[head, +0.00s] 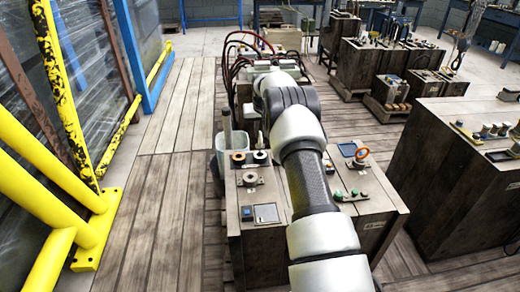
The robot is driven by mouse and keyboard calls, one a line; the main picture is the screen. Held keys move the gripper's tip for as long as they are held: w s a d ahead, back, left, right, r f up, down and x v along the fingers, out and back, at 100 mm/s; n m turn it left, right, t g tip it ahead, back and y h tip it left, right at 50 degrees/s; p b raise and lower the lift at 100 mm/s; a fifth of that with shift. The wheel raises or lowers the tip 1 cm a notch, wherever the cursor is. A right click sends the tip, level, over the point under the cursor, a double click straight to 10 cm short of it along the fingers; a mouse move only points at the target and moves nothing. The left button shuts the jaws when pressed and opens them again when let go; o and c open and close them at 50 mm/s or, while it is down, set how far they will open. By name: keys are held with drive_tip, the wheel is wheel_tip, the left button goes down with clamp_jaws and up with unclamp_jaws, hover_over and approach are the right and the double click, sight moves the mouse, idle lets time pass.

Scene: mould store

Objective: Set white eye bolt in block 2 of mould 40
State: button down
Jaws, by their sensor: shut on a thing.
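I see my arm reaching up the middle of the picture over a wooden mould block. My gripper is hidden behind or beyond the arm, so what it holds does not show. I cannot make out a white eye bolt for certain. The near mould stands below the arm as two blocks, a left block (285,185) and a right block (385,197). The right block has an orange ring (361,154) upright on its top and a small label on its front. The mould and block numbers are too small to read.
A pale bucket (222,158) stands at the left block's side. Yellow posts (60,180) and a rack line the left. Another large dark block (455,170) stands at the right. More moulds fill the back. The plank floor at left is clear.

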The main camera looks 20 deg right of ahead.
drive_tip(key=shift+r, duration=0.1)
drive_tip(key=s+a+r, duration=0.4)
drive_tip(key=s+a, duration=0.4)
drive_tip(key=s, duration=0.3)
drive_tip(key=shift+f+b, duration=1.5)
drive_tip(key=shift+f, duration=0.75)
drive_tip(key=shift+f+b, duration=0.35)
drive_tip(key=shift+f, duration=0.15)
drive_tip(key=shift+f+b, duration=0.3)
drive_tip(key=shift+f, duration=0.15)
drive_tip(key=shift+f+b, duration=0.3)
drive_tip(key=shift+f, duration=0.2)
